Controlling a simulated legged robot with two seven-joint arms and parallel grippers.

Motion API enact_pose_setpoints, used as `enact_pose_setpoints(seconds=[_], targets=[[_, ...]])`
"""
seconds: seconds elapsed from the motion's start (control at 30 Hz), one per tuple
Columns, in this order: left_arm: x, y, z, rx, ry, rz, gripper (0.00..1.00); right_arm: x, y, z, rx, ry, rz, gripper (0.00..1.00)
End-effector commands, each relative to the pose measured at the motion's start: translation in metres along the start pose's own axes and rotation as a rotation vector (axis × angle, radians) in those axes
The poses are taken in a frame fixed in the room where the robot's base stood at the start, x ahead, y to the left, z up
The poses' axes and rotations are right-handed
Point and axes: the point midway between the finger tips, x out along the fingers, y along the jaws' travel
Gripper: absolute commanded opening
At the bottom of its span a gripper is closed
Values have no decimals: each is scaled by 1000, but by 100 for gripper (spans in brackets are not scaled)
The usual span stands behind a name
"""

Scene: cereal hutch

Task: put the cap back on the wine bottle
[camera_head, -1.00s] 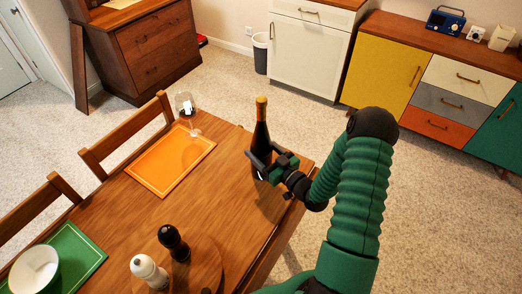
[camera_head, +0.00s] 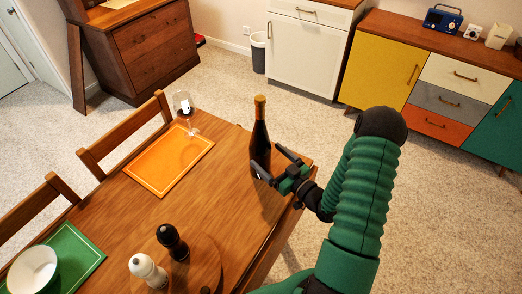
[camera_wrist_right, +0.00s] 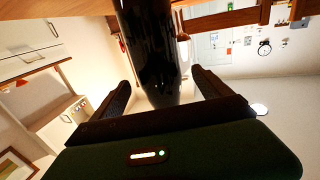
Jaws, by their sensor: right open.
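The dark wine bottle (camera_head: 259,148) stands upright on the wooden table near its far right corner. A gold cap or foil top (camera_head: 260,100) shows at the tip of its neck; I cannot tell whether it is a separate cap. No loose cap shows. My right gripper (camera_head: 273,162) is open, low beside the bottle on its right, and holds nothing. In the right wrist view the dark bottle (camera_wrist_right: 148,45) appears between and beyond the two spread fingers (camera_wrist_right: 162,90), with gaps on both sides. My left gripper is not in view.
A wine glass (camera_head: 186,107) stands by the orange placemat (camera_head: 160,180). A black mill (camera_head: 172,241) and a white mill (camera_head: 147,270) stand on a round board (camera_head: 208,262) at the near side. A white bowl (camera_head: 33,268) is on the green placemat (camera_head: 88,262). The table middle is clear.

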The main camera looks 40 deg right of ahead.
Motion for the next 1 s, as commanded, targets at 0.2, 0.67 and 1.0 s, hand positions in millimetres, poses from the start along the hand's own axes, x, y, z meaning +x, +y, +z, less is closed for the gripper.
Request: enact_pose_setpoints(seconds=[0.2, 0.67, 1.0], targets=[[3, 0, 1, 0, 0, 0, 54, -49, 1, 1, 0, -2, 3, 88], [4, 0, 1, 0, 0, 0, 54, -70, 0, 0, -2, 0, 0, 88], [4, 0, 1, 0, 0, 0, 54, -69, 0, 0, -1, 0, 0, 88]])
